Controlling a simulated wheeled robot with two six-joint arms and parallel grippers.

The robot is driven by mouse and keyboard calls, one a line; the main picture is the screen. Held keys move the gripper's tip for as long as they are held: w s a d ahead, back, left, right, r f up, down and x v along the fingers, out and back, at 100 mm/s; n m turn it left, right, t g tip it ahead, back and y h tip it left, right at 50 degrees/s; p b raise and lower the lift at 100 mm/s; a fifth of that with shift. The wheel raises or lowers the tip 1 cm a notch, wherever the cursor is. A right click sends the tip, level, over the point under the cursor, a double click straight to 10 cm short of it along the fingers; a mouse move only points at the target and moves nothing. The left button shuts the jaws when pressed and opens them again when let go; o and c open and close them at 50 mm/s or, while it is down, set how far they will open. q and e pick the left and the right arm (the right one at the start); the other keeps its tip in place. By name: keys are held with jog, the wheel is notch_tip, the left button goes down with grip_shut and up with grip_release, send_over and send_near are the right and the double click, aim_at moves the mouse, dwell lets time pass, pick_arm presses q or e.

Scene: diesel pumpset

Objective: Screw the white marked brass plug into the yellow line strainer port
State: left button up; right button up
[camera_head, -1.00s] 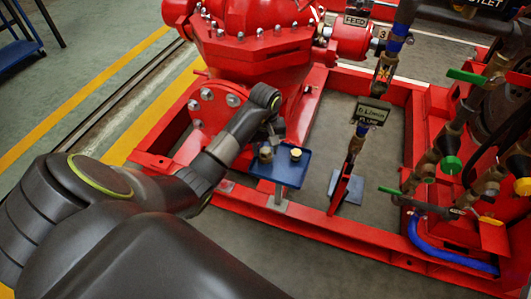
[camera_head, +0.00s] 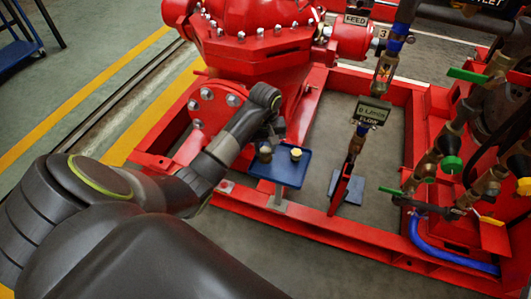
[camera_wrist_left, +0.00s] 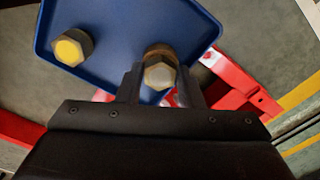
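A brass hex plug with a whitish face (camera_wrist_left: 160,75) sits at the blue tray (camera_wrist_left: 110,15), between the fingertips of my left gripper (camera_wrist_left: 161,85). The fingers flank it very closely; I cannot tell whether they press on it. In the head view this plug (camera_head: 265,154) shows at the tray's left side, below my left gripper (camera_head: 268,138). A second plug with a yellow face (camera_wrist_left: 70,50) stands apart on the tray; it also shows in the head view (camera_head: 296,154). Yellow parts (camera_head: 523,187) show on the pipework at far right; I cannot make out an open port. My right gripper is out of view.
The tray stands on a post at the red base frame (camera_head: 300,222). A red pump casing (camera_head: 255,60) rises behind my left gripper. A flow sign (camera_head: 372,112) and upright pipe stand right of the tray. Valves and a blue hose (camera_head: 440,254) crowd the right side.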

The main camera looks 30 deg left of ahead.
aim_at(265, 150)
pick_arm(q)
jog(key=c, duration=0.6)
jog(key=shift+r+p, duration=1.25)
jog(key=shift+r, duration=0.55)
